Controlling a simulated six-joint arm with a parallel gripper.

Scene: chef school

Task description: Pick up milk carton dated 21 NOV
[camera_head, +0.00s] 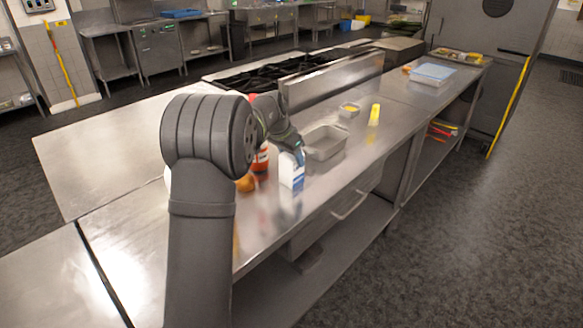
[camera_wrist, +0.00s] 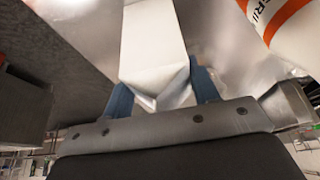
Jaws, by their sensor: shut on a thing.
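A white and blue carton (camera_head: 291,172) stands upright near the front edge of the steel counter in the head view. In the wrist view the white carton (camera_wrist: 153,45) is between the two blue fingers of my gripper (camera_wrist: 160,92). My gripper is shut on it near its top. No date can be read on the carton in either view. In the head view my arm hides much of the gripper and part of the counter.
An orange and white container (camera_wrist: 290,30) is close beside the carton; its orange part also shows in the head view (camera_head: 261,158). A metal tray (camera_head: 325,143), a small container (camera_head: 349,109) and a yellow cup (camera_head: 374,115) stand to the right. The stove (camera_head: 280,72) is behind.

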